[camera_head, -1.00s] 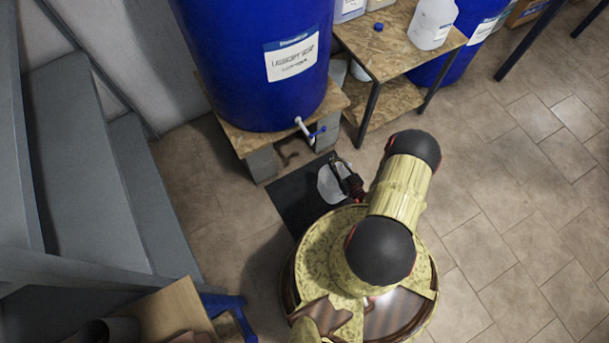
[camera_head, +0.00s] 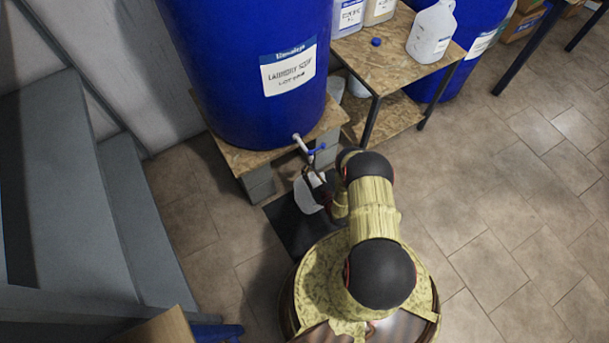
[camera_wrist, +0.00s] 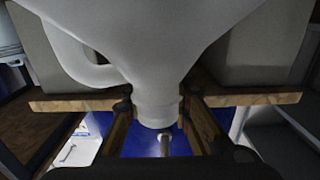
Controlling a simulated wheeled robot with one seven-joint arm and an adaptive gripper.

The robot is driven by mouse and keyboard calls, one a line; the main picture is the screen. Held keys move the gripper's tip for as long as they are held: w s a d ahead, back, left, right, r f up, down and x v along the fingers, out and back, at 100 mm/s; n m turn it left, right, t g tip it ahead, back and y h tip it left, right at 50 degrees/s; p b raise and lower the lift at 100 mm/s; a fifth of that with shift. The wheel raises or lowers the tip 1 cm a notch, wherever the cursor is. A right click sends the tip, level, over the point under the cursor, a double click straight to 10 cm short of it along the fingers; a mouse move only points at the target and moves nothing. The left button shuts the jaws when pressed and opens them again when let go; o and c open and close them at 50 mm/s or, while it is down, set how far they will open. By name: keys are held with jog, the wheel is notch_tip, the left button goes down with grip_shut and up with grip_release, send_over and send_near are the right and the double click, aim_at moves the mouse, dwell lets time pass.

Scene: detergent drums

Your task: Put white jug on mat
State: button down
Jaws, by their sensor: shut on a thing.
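The white jug (camera_head: 308,196) is translucent and handled. In the head view it appears over the far part of the black mat (camera_head: 290,230), just below the drum's tap. I cannot tell whether its base touches the mat. My gripper (camera_head: 322,190) is at the jug's top, partly hidden by my arm. In the wrist view, my gripper (camera_wrist: 157,112) is shut around the jug's neck, and the white jug (camera_wrist: 150,40) fills the top, its handle to the left. My arm and body hide part of the mat.
A blue drum (camera_head: 255,75) with a tap (camera_head: 304,147) stands on a wooden board (camera_head: 222,155) over grey blocks. At right, a wooden shelf (camera_head: 385,52) holds another white jug (camera_head: 432,35) and other bottles. Grey steps (camera_head: 60,180) fill the left. Tiled floor at right is clear.

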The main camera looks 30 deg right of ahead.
jog(key=shift+w+a+f, duration=0.15)
jog(key=shift+w+f, duration=0.1)
jog(key=shift+f, duration=0.2)
jog(key=f+b, duration=0.2)
jog(key=f, duration=0.1)
jog(key=shift+w+f, duration=0.2)
jog(key=c, duration=1.5)
grip_release()
jog(key=shift+f, duration=0.1)
jog(key=shift+c, duration=0.2)
jog(key=shift+s, duration=0.35)
jog(key=s+p, duration=0.3)
jog(key=s, duration=0.8)
jog(key=shift+s, duration=0.2)
